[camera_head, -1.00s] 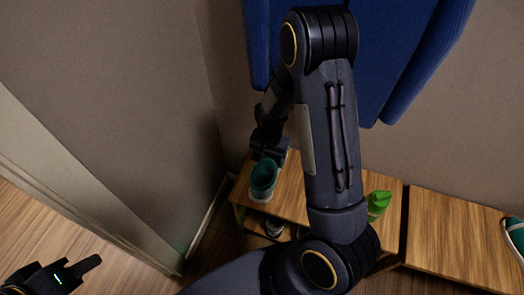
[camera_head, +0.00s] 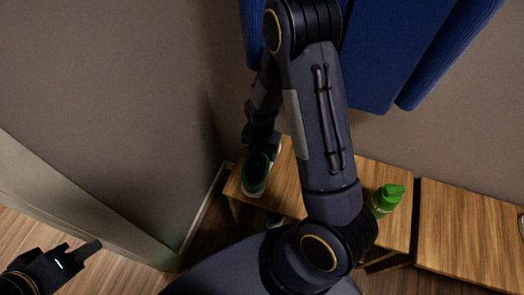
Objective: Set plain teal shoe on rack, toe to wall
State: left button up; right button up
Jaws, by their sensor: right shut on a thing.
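A teal shoe (camera_head: 256,174) with a pale sole is at the left end of the wooden rack top (camera_head: 287,186). My right gripper (camera_head: 262,141) reaches down behind my forearm and is shut on the shoe at its wall-side end. Whether the sole rests on the wood or hangs just above it, I cannot tell. The shoe's toe direction is unclear.
Another shoe (camera_head: 273,220) partly shows on the lower shelf. A second wooden top (camera_head: 470,230) lies right, with a teal item (camera_head: 521,226) cut off at the edge. Blue cloth (camera_head: 375,55) hangs above.

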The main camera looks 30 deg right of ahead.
aim_at(262, 151)
jog(key=shift+f, duration=0.25)
jog(key=o, duration=1.3)
jog(key=shift+r, duration=0.1)
jog(key=shift+r, duration=0.25)
notch_tip(262, 151, up, 12)
jog(key=p, duration=0.3)
jog(key=shift+p, duration=0.35)
jog(key=shift+f, duration=0.1)
